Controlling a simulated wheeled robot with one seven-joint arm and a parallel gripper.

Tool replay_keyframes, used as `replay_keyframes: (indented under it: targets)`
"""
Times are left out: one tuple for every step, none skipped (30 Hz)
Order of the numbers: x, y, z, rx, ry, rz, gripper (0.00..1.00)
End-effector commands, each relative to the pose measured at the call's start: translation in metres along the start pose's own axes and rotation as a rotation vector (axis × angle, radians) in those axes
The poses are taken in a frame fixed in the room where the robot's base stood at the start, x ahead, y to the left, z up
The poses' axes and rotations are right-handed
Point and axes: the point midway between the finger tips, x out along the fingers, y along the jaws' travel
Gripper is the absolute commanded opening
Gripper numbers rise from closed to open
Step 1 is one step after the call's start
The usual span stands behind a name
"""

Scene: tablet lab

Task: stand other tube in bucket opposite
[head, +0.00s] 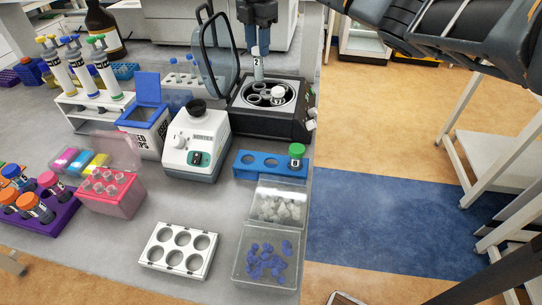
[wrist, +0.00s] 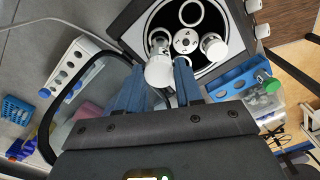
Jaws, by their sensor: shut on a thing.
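My gripper (head: 257,42) points down above the open centrifuge (head: 270,121), its blue fingers shut on a pale tube (head: 259,70) labelled 2. The tube hangs upright above the back of the rotor, apparently clear of it. In the wrist view the held tube (wrist: 158,71) sits between the fingers and overlaps the rotor's left bucket (wrist: 158,36). Another tube with a whitish top (head: 278,95) stands in a bucket on the rotor's right; it also shows in the wrist view (wrist: 213,46). An open bucket (wrist: 190,12) shows at the top of the wrist view.
The raised centrifuge lid (head: 213,55) stands left of my gripper. A blue rack (head: 258,169) holds a green-capped tube (head: 297,156) in front. A vortex mixer (head: 196,142) stands to the left. A white rack (head: 178,250) with empty holes and bins of small parts are nearer.

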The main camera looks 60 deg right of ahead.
Motion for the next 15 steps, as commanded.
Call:
replay_keyframes:
  targets:
    - [-0.0001,0.0000,0.0001,0.000,0.000,0.000,0.16]
    - [-0.0001,0.0000,0.0001,0.000,0.000,0.000,0.16]
    - [-0.0001,-0.0001,0.0001,0.000,0.000,0.000,0.16]
    - [0.0000,-0.0001,0.0001,0.000,0.000,0.000,0.16]
    - [0.0002,-0.0001,0.0001,0.000,0.000,0.000,0.16]
    - [0.0006,-0.0001,0.0000,0.000,0.000,0.000,0.16]
    - [0.0011,-0.0001,0.0000,0.000,0.000,0.000,0.16]
    - [0.0016,-0.0001,-0.0001,0.000,0.001,0.000,0.16]
    - [0.0026,-0.0001,-0.0001,0.001,0.001,0.000,0.16]
    - [0.0035,-0.0002,-0.0002,0.001,0.001,0.000,0.16]
    - [0.0044,-0.0002,-0.0002,0.001,0.001,0.000,0.16]
    - [0.0057,-0.0002,-0.0002,0.001,0.001,-0.001,0.16]
    - [0.0066,-0.0002,-0.0002,0.001,0.001,0.000,0.16]
    - [0.0075,-0.0002,-0.0002,0.001,0.001,0.000,0.16]
    - [0.0084,-0.0002,-0.0002,0.001,0.001,0.000,0.16]
